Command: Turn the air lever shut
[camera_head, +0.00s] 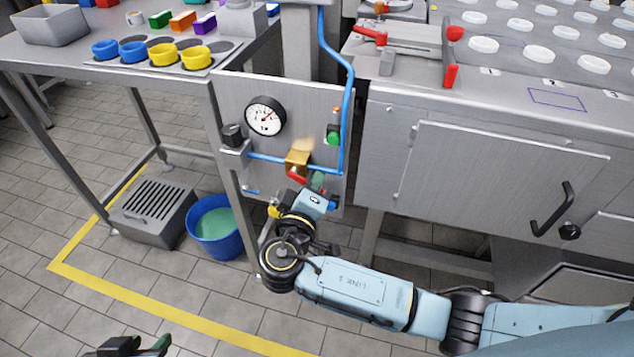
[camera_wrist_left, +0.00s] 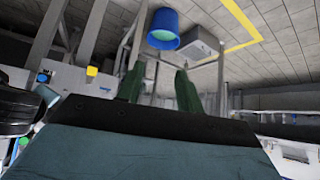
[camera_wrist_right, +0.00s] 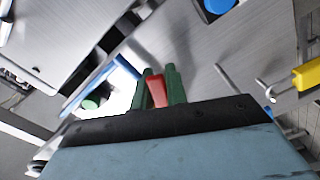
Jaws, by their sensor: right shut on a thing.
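The air lever is red (camera_head: 297,177) and sits under a brass valve body (camera_head: 297,158) on the blue air line of the grey panel. My right gripper (camera_head: 317,182) is at the lever in the head view, its hand partly hiding it. In the right wrist view the green fingertips of my right gripper (camera_wrist_right: 159,88) are shut on the red lever (camera_wrist_right: 157,92), one finger on each side. My left gripper (camera_head: 143,346) is low at the bottom left of the head view, far from the panel. In the left wrist view its green fingers (camera_wrist_left: 157,86) stand apart with nothing between them.
The panel holds a round gauge (camera_head: 265,116), a black knob (camera_head: 232,134) and a green button (camera_head: 333,134). A blue bucket (camera_head: 216,241) and a grated grey box (camera_head: 152,212) stand on the floor at left. A steel cabinet (camera_head: 500,170) is at right.

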